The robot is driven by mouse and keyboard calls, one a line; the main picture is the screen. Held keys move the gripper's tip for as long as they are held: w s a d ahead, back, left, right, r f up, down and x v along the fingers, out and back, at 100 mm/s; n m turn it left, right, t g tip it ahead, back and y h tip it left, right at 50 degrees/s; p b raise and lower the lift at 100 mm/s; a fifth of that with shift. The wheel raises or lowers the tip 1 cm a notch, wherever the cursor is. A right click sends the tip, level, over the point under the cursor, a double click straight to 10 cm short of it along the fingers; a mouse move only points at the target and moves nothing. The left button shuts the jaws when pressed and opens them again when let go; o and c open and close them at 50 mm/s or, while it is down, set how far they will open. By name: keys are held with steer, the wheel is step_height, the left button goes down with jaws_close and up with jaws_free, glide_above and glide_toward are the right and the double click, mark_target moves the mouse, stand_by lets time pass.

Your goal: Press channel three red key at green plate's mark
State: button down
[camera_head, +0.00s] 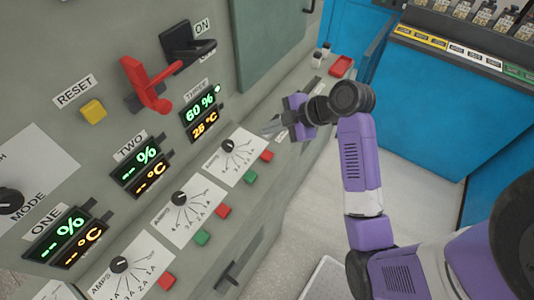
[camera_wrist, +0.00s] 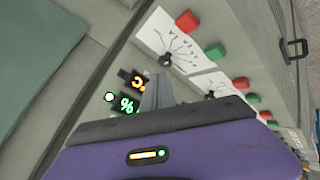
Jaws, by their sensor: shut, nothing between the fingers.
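The channel three display (camera_head: 201,113) reads 60 % in green and about 26 °C in orange. Its dial panel (camera_head: 236,152) has a black knob. The channel three red key (camera_head: 267,156) is beside the dial, with a green key (camera_head: 250,177) below it. In the wrist view the red key (camera_wrist: 187,21) and green key (camera_wrist: 215,52) show near the top. My gripper (camera_head: 272,127) is shut and empty, above and to the right of the channel three dial, apart from the keys; its fingers (camera_wrist: 157,92) also show in the wrist view. A green plate (camera_head: 518,74) is on the battery rack's front edge.
Channel one and two displays (camera_head: 140,165) show dashes. A red lever (camera_head: 146,85), black ON switch (camera_head: 187,47) and yellow RESET button (camera_head: 93,111) stick out from the cabinet. A red object (camera_head: 341,66) lies on the ledge. Blue cabinets (camera_head: 430,110) stand right; the floor between is clear.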

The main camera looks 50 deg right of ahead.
mark_target(270, 156)
steer(key=shift+f, duration=0.15)
step_height(270, 156, down, 9)
steer(key=b, duration=0.7)
steer(key=shift+r, duration=0.2)
stand_by(1.5)
steer(key=shift+f+b, duration=0.35)
steer(key=shift+f, duration=0.05)
steer(key=shift+f+b, duration=0.3)
steer(key=shift+f, duration=0.15)
stand_by(0.6)
steer(key=shift+r, duration=0.1)
steer(key=shift+r+p, duration=0.8)
